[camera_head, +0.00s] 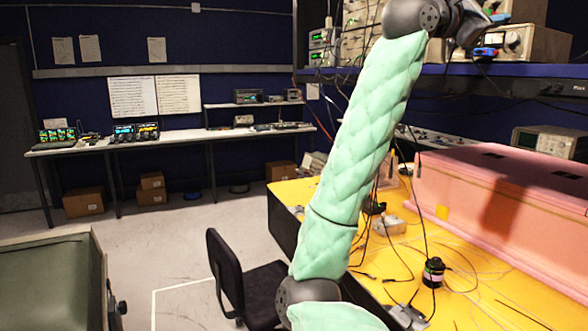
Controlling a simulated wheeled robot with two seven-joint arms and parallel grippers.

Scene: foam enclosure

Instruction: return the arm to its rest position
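One of my arms, padded in pale green, enters at the bottom edge right of centre. It bends at a dark elbow and rises steeply to a dark wrist at the top edge. By its place it looks like my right arm. Dark parts of the wrist and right gripper (485,18) show at the top, partly cut off by the frame, in front of the shelf. Its fingers cannot be made out clearly, and no held object shows. My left arm and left gripper are not in view.
A yellow-topped table (468,245) on the right carries a pink foam enclosure (505,205), loose cables and a small black cylinder (433,272). A blue shelf (500,70) holds instruments above it. A black chair (228,270) stands left of the table. Open floor lies further left.

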